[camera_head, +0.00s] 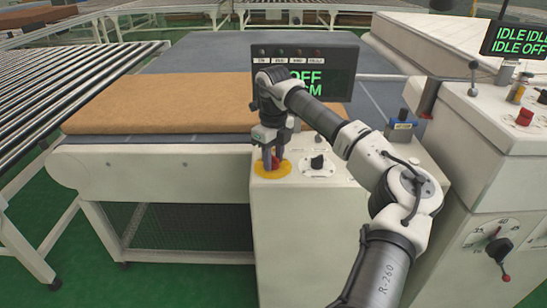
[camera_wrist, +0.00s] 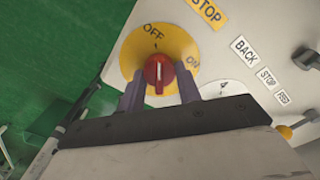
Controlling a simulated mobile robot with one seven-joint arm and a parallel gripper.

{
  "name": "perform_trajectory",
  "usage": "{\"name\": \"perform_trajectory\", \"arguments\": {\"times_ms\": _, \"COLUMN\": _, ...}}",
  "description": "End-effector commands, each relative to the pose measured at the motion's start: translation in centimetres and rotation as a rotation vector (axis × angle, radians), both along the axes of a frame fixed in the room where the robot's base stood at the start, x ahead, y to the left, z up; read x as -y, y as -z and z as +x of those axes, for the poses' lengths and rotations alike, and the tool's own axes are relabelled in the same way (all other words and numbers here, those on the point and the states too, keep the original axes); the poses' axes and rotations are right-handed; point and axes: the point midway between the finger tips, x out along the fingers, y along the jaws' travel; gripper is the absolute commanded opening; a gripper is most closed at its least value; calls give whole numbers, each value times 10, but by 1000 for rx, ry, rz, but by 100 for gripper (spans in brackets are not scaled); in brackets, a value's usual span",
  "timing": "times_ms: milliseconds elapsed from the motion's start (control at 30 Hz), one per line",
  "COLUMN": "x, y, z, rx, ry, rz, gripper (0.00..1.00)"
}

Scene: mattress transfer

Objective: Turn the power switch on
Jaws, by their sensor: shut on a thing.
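The power switch is a red knob (camera_wrist: 158,73) on a round yellow plate (camera_wrist: 140,48) marked OFF and ON. In the wrist view the knob's white line points up toward the OFF side, with ON to the right. My gripper (camera_wrist: 160,88) is shut on the red knob, one finger on each side. In the head view my gripper (camera_head: 272,150) reaches down onto the yellow plate (camera_head: 260,172) at the left of the white control cabinet, partly hiding the knob. A dark display panel (camera_head: 338,88) behind my arm shows green text including OFF, partly hidden.
A black selector knob (camera_head: 317,162) sits right of the switch; labels BACK, STOP and FEED show in the wrist view. A brown mattress (camera_head: 170,104) lies on the conveyor at left. A second console (camera_head: 490,115) with levers and an IDLE OFF display (camera_head: 515,40) stands at right.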

Motion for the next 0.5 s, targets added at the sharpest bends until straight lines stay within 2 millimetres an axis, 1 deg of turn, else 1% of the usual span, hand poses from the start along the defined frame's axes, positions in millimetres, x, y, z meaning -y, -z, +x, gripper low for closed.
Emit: {"name": "perform_trajectory", "arguments": {"times_ms": 500, "x": 0, "y": 0, "z": 0, "rx": 3, "ry": 475, "rz": 0, "gripper": 11}}
